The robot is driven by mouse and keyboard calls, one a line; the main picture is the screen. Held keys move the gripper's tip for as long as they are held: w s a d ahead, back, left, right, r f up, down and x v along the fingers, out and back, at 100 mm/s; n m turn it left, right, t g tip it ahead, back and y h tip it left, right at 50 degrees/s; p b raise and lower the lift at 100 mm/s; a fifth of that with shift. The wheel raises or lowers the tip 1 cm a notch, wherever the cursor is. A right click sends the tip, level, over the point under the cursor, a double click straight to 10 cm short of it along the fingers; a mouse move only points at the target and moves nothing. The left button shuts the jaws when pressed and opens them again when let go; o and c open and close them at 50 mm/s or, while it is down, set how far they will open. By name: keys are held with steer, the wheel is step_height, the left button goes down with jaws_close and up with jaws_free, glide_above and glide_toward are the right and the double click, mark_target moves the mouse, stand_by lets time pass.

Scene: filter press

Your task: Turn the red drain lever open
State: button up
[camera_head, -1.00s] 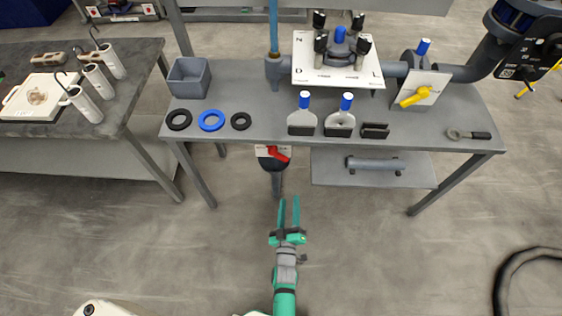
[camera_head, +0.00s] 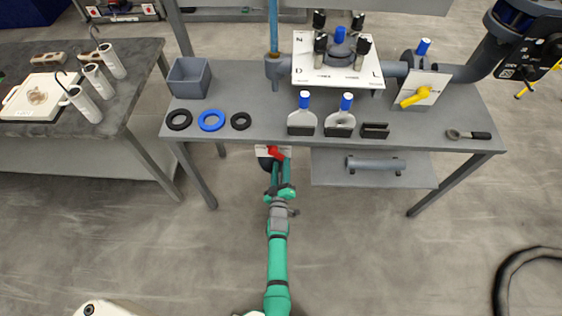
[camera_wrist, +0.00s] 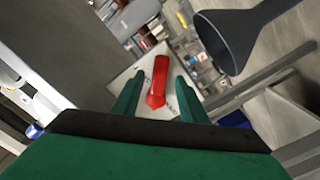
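The red drain lever (camera_head: 277,152) sits on a pale plate under the front edge of the grey bench, left of its middle. My gripper (camera_head: 279,168) has reached up to it from below in the head view. In the wrist view the red lever (camera_wrist: 157,82) lies between the two green fingers of my gripper (camera_wrist: 158,84). The fingers are apart, with gaps visible on both sides of the lever. The pale plate (camera_wrist: 128,75) shows behind it. Whether the fingertips overlap the lever in depth is hard to tell.
A dark funnel (camera_wrist: 226,45) is close on the right in the wrist view. The grey bench (camera_head: 265,122) overhangs the lever and carries rings and a valve with a yellow handle (camera_head: 415,97). A lower shelf (camera_head: 330,172) is to the right. Floor in front is clear.

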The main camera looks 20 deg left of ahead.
steer(key=shift+x, duration=1.3)
jaws_close()
